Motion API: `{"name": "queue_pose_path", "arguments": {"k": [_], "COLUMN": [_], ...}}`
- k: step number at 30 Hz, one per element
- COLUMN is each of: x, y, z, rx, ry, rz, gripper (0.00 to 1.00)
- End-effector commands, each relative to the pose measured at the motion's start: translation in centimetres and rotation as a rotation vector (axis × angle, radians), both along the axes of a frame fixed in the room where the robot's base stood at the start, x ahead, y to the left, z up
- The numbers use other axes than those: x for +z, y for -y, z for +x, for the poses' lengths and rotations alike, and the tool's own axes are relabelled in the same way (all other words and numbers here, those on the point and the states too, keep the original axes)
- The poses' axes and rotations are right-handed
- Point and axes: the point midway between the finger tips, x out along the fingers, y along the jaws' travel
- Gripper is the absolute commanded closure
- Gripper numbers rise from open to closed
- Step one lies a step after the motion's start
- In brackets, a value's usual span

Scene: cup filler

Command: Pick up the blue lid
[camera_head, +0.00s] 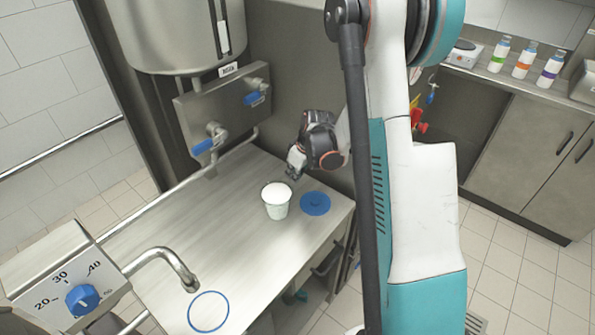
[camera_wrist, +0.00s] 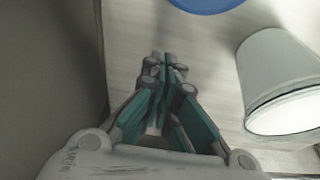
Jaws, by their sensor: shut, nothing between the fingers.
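The blue lid (camera_head: 315,203) lies flat on the metal table, close to the right of a white cup. Only part of the lid's edge shows at the top of the wrist view (camera_wrist: 205,3). The cup (camera_head: 276,203) stands upright, with white contents near its rim, and it also shows at the right of the wrist view (camera_wrist: 278,82). My gripper (camera_head: 294,172) is just behind the cup, apart from the lid. In the wrist view its fingers (camera_wrist: 163,62) are together with nothing between them.
The metal table (camera_head: 190,235) is bare on its left side. A blue ring (camera_head: 208,311) marks its front, near a curved spout (camera_head: 165,257) and a dial box (camera_head: 75,285). Valves with blue handles (camera_head: 205,145) stand behind. Several bottles (camera_head: 524,60) are on the far counter.

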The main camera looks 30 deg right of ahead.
Motion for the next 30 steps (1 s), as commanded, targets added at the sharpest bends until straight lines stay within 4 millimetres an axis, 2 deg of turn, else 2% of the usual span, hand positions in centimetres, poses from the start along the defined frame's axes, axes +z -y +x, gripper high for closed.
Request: {"name": "queue_pose_path", "arguments": {"k": [1, 4, 9, 15, 30], "x": [-1.2, -2.6, -2.4, -2.3, -2.2], "y": [-0.1, -0.3, 0.6, 1.0, 1.2], "z": [0.3, 0.8, -1.6, -2.9, -2.8], "rx": [0.001, 0.0, -0.003, -0.001, -0.001], "ry": [0.0, 0.0, 0.0, 0.0, 0.0], "rz": [0.0, 0.0, 0.001, 0.001, 0.0], "gripper": [1.0, 1.0, 1.0, 1.0, 1.0]}}
